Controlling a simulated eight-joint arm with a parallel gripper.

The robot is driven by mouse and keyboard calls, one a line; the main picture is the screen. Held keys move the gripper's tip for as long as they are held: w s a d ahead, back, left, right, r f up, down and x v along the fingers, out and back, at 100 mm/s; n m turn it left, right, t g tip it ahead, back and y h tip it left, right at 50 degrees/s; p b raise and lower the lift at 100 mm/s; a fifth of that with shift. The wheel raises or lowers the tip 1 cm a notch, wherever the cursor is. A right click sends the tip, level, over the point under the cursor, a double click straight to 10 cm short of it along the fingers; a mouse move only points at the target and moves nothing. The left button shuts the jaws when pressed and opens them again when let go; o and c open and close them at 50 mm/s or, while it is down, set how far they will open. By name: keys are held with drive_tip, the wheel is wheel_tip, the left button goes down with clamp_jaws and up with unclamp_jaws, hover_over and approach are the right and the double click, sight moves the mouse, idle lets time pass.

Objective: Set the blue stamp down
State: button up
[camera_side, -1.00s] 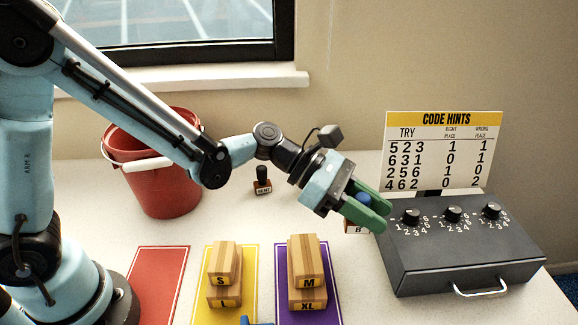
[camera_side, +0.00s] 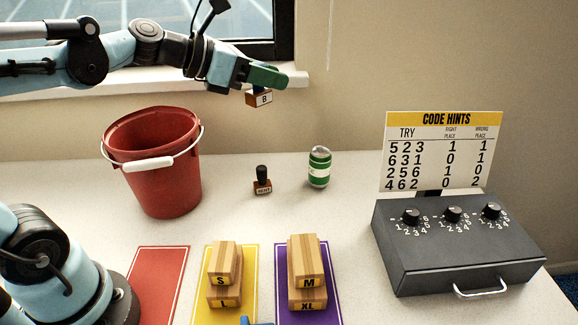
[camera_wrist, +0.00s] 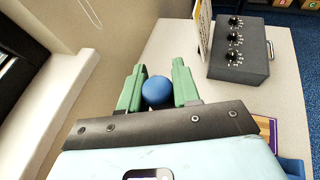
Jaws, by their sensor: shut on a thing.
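My gripper (camera_side: 268,78) is shut on the blue stamp and holds it high above the back of the table, near the window sill. The stamp's wooden block (camera_side: 259,98), marked B, hangs below the green fingers in the side view. Its round blue knob (camera_wrist: 156,91) sits between the green fingers (camera_wrist: 159,88) in the wrist view. The knob is mostly hidden by the fingers in the side view, and the block is hidden in the wrist view.
A red bucket (camera_side: 152,167), a dark-handled stamp (camera_side: 262,181) and a green-and-white can (camera_side: 319,168) stand below. A grey dial box (camera_side: 450,245) is at right, by a hint sign (camera_side: 440,150). Table between can and box is clear.

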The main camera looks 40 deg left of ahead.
drive_tip(key=s+d+f+m+g+h, duration=0.3)
drive_tip(key=d+m+h, duration=0.1)
drive_tip(key=d, duration=0.7)
drive_tip(key=s+d+f+m+g+h, duration=0.25)
drive_tip(key=d+m+g, duration=0.2)
drive_tip(key=d, duration=0.55)
drive_tip(key=s+d+f+m+g, duration=0.4)
drive_tip(key=s+d+m+g, duration=0.1)
drive_tip(key=s+d, duration=0.25)
drive_tip(key=s+d+f+m+g, duration=0.45)
drive_tip(key=s+d, duration=0.25)
drive_tip(key=s, duration=0.2)
drive_tip(key=shift+h, duration=0.35)
drive_tip(key=shift+w+a+f, duration=0.35)
drive_tip(key=shift+w+f, duration=1.5)
drive_tip(key=shift+w, duration=0.1)
drive_tip(key=shift+w+a+f, duration=0.35)
drive_tip(key=shift+w+f, duration=1.45)
drive_tip(key=shift+w, duration=0.1)
drive_tip(key=shift+w+a+f, duration=0.35)
drive_tip(key=shift+w+f, duration=1.5)
drive_tip(key=shift+w, duration=0.1)
drive_tip(key=shift+f, duration=0.6)
